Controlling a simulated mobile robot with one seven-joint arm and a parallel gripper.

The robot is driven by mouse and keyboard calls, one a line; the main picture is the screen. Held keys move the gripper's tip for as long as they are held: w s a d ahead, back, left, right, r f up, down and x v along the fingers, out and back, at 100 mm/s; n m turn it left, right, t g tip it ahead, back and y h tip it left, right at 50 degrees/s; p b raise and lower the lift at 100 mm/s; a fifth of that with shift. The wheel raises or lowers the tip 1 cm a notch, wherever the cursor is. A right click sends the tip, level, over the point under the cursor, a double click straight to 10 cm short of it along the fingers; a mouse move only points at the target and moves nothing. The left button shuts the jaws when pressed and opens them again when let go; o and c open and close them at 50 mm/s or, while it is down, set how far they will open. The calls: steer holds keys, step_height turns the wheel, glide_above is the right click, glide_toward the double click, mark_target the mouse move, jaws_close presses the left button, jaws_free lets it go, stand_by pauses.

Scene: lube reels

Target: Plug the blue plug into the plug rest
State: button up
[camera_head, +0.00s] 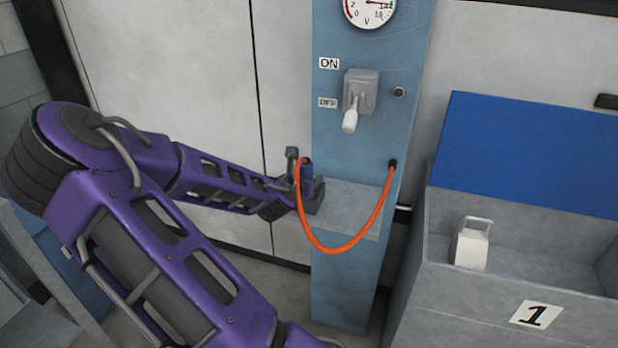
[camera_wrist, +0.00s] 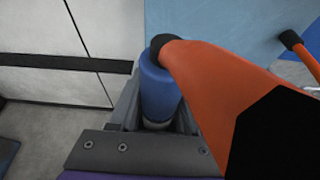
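The blue plug (camera_head: 307,171) stands upright at the left end of the grey ledge on the blue post, with an orange cable (camera_head: 338,249) leaving its top. In the wrist view the plug (camera_wrist: 158,88) is upright, with a pale metal lower end. My gripper (camera_head: 309,198) is low around the plug. In the wrist view the grey fingers of my gripper (camera_wrist: 156,122) lie on both sides of the plug; whether they press on it is unclear. My gripper hides what is under the plug, and I cannot make out the plug rest.
The grey ledge (camera_head: 352,205) is bare to the right of the plug. The cable loops down in front of it to a black socket (camera_head: 392,164). A lever switch (camera_head: 356,100) is above. A grey bin (camera_head: 510,262) with a blue lid stands at the right, holding a white block (camera_head: 471,246).

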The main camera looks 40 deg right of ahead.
steer(key=o, duration=0.3)
steer(key=shift+r, duration=0.1)
steer(key=shift+r, duration=0.15)
steer(key=p+v, duration=0.3)
steer(key=v, duration=0.9)
